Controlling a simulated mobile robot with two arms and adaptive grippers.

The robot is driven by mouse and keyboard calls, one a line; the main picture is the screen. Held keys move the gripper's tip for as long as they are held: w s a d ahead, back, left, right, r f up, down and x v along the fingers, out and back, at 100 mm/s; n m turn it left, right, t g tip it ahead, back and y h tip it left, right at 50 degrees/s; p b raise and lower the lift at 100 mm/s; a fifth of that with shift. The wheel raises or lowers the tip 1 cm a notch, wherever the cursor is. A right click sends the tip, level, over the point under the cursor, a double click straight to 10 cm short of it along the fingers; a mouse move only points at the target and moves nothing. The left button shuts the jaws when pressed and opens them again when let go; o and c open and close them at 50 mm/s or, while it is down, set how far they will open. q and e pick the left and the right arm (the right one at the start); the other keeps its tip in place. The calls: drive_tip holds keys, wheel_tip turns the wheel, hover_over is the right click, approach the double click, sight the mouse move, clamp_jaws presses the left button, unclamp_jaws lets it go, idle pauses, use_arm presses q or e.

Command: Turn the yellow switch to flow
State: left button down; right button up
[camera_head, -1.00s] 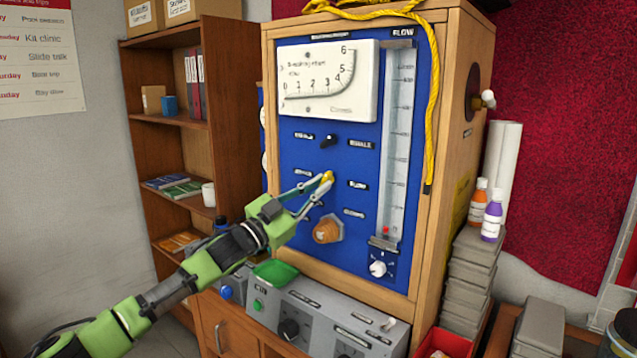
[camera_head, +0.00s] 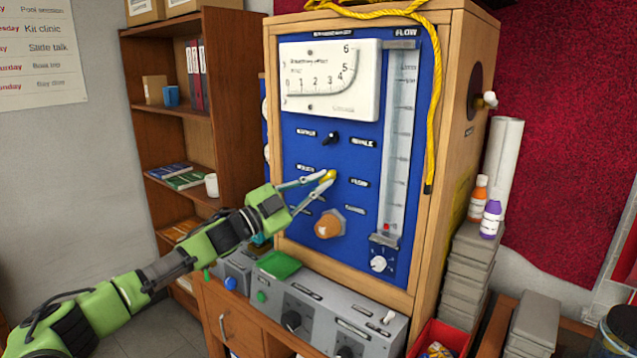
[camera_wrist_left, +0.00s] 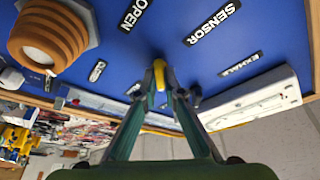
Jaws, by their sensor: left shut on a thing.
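The small yellow switch (camera_head: 329,174) is on the blue panel (camera_head: 300,225), left of the FLOW label (camera_head: 359,183). My left gripper (camera_head: 325,181) comes in from the lower left, with its fingertips shut on the yellow switch. In the left wrist view the yellow switch (camera_wrist_left: 159,72) stands between the tips of the left gripper (camera_wrist_left: 161,88), which partly hide it. The OPEN label (camera_wrist_left: 130,14) and SENSOR label (camera_wrist_left: 218,26) show beside it. I cannot tell exactly which label the switch points at. My right gripper is not in view.
A black knob (camera_head: 331,138) is above the switch and an orange knob (camera_head: 329,223) below it. A yellow rope (camera_head: 433,120) hangs down the cabinet's right front edge. A grey control box (camera_head: 330,310) juts out below the panel.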

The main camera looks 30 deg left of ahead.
use_arm(q)
drive_tip(key=c, duration=2.1)
unclamp_jaws()
drive_tip(key=shift+c, duration=0.2)
drive_tip(key=shift+v, duration=0.85)
drive_tip(key=v, duration=1)
drive_tip(key=shift+s+f, duration=0.1)
